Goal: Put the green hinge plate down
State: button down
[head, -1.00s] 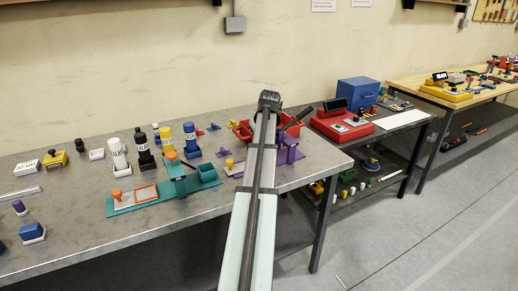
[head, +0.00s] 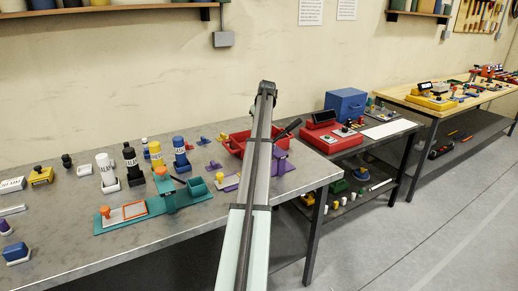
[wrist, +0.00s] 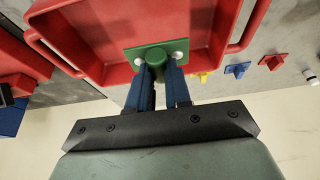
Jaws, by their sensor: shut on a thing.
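In the wrist view, the green hinge plate (wrist: 179,47) is a flat plate with a round green knob or barrel. My gripper (wrist: 160,70), with blue fingers, is shut on that raised part. The plate is over the inside of a red tray (wrist: 95,22), near its wall. I cannot tell whether the plate touches the tray floor. In the head view, the red tray (head: 236,145) stands at the right part of the grey table, partly behind my arm. My arm hides the gripper and the plate there.
A teal fixture (head: 165,197) and several bottles stand left of the tray. Purple parts (head: 281,163) are just right of my arm. In the wrist view, yellow (wrist: 204,78), blue (wrist: 237,70) and red (wrist: 271,62) small pieces lie beside the tray.

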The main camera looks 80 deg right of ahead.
jog(key=shift+w+d+f, duration=0.1)
jog(key=shift+d+f, duration=0.5)
jog(key=shift+f, duration=1.15)
jog(key=shift+d+f, duration=0.55)
jog(key=shift+f, duration=1.15)
jog(key=shift+w+d+f, duration=0.1)
jog(key=shift+d+f, duration=0.5)
jog(key=shift+f, duration=1.15)
jog(key=shift+f, duration=0.1)
jog(key=c, duration=1.1)
grip_release()
jog(key=shift+o, duration=0.2)
jog(key=v, duration=1.2)
jog(key=shift+d, duration=0.1)
